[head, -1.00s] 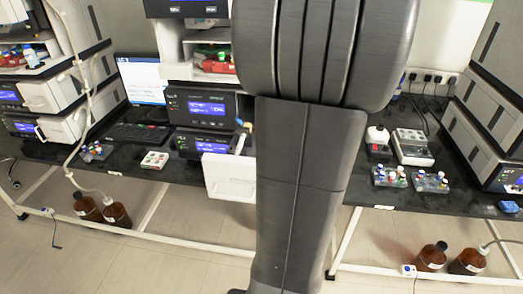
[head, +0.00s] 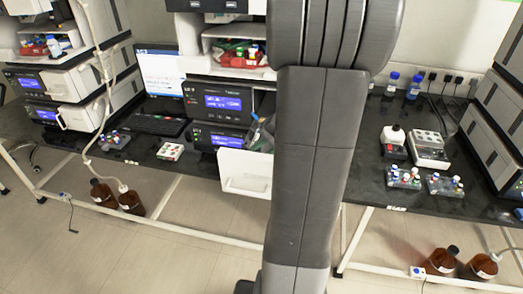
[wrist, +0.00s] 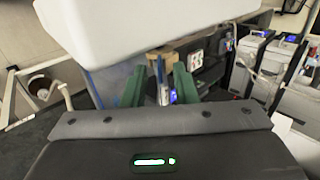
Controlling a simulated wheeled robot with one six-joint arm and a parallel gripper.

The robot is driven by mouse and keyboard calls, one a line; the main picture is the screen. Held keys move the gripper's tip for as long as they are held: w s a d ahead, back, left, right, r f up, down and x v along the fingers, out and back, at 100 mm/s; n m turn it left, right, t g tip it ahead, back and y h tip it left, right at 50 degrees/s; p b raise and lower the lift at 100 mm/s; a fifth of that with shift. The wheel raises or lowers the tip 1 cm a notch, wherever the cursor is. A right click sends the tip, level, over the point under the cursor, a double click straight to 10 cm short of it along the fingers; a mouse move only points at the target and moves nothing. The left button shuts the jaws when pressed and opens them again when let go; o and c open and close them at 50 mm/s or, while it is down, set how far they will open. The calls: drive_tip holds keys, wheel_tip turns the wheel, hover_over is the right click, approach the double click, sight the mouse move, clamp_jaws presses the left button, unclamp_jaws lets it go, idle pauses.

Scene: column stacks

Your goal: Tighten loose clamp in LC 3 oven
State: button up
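A middle instrument stack on the bench has an open white door (head: 245,173) hanging at its lower front, beside a lit module (head: 216,137). I take this as the oven, but its label is too small to read. A small blue-and-green item (head: 257,130) shows above the door. I cannot make out a clamp. A large white panel hangs close above the fingers.
Vial racks (head: 404,178) and a white-topped device (head: 430,146) stand on the right bench. Brown bottles (head: 131,201) stand on the floor under the bench.

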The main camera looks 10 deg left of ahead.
clamp_jaws()
drive_tip(key=shift+d+f+y+b, duration=0.15)
drive_tip(key=shift+f+y+b, duration=0.2)
drive_tip(key=shift+b, duration=0.6)
drive_tip(key=shift+r, duration=0.2)
unclamp_jaws()
drive_tip(key=shift+d, duration=0.1)
